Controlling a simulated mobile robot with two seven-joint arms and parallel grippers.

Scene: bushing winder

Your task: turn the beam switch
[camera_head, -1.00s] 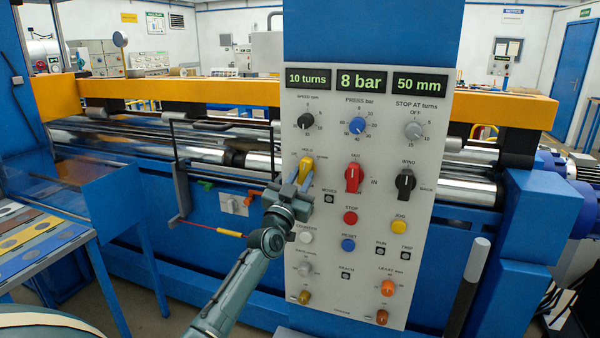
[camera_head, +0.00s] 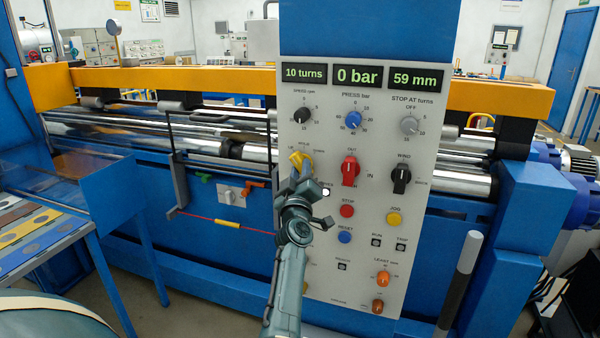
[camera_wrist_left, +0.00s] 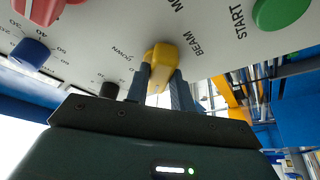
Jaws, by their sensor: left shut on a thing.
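The yellow beam switch (camera_head: 300,159) sits at the left of the grey control panel (camera_head: 437,205), below the speed knob. It points up and to the left, toward UP. My left gripper (camera_head: 302,178) is at the switch from below and partly hides it. In the left wrist view, the yellow switch (camera_wrist_left: 161,54) is between the two fingers of my left gripper (camera_wrist_left: 160,74), which is shut on it. The BEAM and DOWN labels show beside it. My right gripper is not in view.
A red IN/OUT switch (camera_head: 349,171) and a black WIND switch (camera_head: 400,180) stand right of the beam switch. The red STOP button (camera_head: 347,211) is close to my left wrist. The displays (camera_head: 357,76) read 10 turns, 0 bar and 59 mm.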

